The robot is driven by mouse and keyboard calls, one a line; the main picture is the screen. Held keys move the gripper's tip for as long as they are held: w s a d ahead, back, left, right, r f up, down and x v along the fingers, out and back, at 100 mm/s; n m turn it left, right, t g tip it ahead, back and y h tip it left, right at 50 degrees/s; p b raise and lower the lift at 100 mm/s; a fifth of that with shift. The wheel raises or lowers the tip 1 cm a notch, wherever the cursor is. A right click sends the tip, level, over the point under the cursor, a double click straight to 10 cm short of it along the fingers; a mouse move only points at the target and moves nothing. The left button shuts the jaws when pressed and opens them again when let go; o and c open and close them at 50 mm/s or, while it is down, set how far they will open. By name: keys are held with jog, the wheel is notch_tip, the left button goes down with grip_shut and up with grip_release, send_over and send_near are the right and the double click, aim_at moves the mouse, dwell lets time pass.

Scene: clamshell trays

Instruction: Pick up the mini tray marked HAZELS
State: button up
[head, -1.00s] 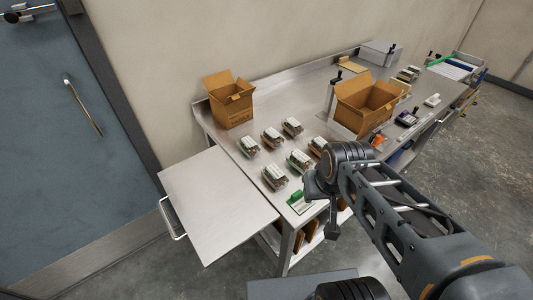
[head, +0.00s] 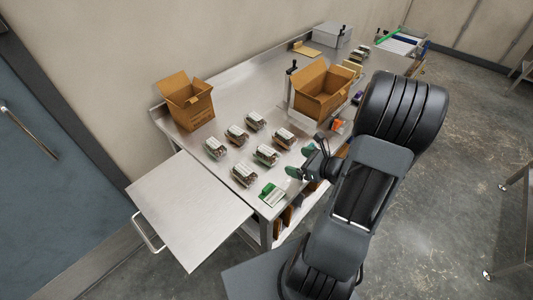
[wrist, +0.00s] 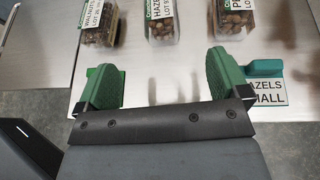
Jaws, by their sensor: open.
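The mini tray marked HAZELS is a clear clamshell of brown nuts with a white and green label. In the wrist view the HAZELS tray (wrist: 161,22) is at the top middle, cut off by the frame edge. In the head view I take it to be the middle tray of the front row (head: 267,155); its print is too small to read. My gripper (head: 301,162) is over the front edge of the steel table, apart from the trays. In the wrist view my gripper (wrist: 163,82) has its green fingertips wide apart with nothing between them.
The tray marked WALNUTS (wrist: 101,24) is left of HAZELS, and a tray starting with P (wrist: 232,20) is right. A HAZELS SMALL placard (wrist: 264,90) lies right of my fingers. Open cardboard boxes stand at back left (head: 192,108) and right (head: 318,105).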

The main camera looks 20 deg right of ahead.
aim_at(274, 155)
jog(key=x, duration=0.7)
jog(key=shift+w+f, duration=0.15)
jog(key=shift+p+x, duration=0.7)
jog(key=shift+x, duration=2.05)
jog(key=shift+a, duration=0.15)
jog(key=c, duration=1)
jog(key=shift+c, duration=0.2)
